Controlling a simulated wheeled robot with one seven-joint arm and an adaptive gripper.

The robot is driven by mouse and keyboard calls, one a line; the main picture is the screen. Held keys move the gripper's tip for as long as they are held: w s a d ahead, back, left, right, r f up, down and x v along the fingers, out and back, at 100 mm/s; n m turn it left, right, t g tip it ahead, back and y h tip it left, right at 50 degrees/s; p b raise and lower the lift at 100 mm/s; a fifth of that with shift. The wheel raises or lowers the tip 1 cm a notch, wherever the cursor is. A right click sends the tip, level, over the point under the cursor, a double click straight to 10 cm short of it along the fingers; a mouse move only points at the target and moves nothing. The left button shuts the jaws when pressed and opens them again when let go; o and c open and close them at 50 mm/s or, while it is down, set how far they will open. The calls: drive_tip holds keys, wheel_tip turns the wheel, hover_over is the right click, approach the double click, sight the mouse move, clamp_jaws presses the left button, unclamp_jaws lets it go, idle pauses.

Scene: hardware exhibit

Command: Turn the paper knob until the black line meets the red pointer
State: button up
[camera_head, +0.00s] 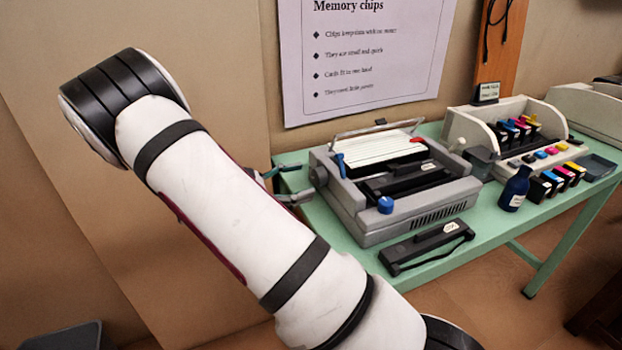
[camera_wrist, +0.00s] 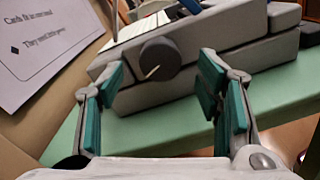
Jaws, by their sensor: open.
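The printer (camera_head: 400,222) is a grey machine on a green table. In the wrist view its side wall (camera_wrist: 135,95) faces me and carries a round dark grey knob (camera_wrist: 160,58). A short pale line, tilted, shows near the knob's lower edge; I see no black line. I cannot make out a red pointer beside the knob. My gripper (camera_wrist: 163,82) is open and empty, its teal-padded fingers either side of the knob in the picture. The knob appears beyond the fingertips; contact is not visible. In the head view my gripper (camera_head: 283,184) is left of the printer.
A blue lever (camera_head: 340,166) and a blue knob (camera_head: 385,204) are also on the printer. A black cartridge (camera_head: 427,246) lies in front. A blue bottle (camera_head: 514,190) and a second machine (camera_head: 490,125) with coloured cartridges stand right. A poster (camera_head: 362,60) hangs behind.

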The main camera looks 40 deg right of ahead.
sight(315, 178)
drive_tip(key=shift+x, duration=1.8)
drive_tip(key=c, duration=1.2)
drive_tip(key=shift+o, duration=0.2)
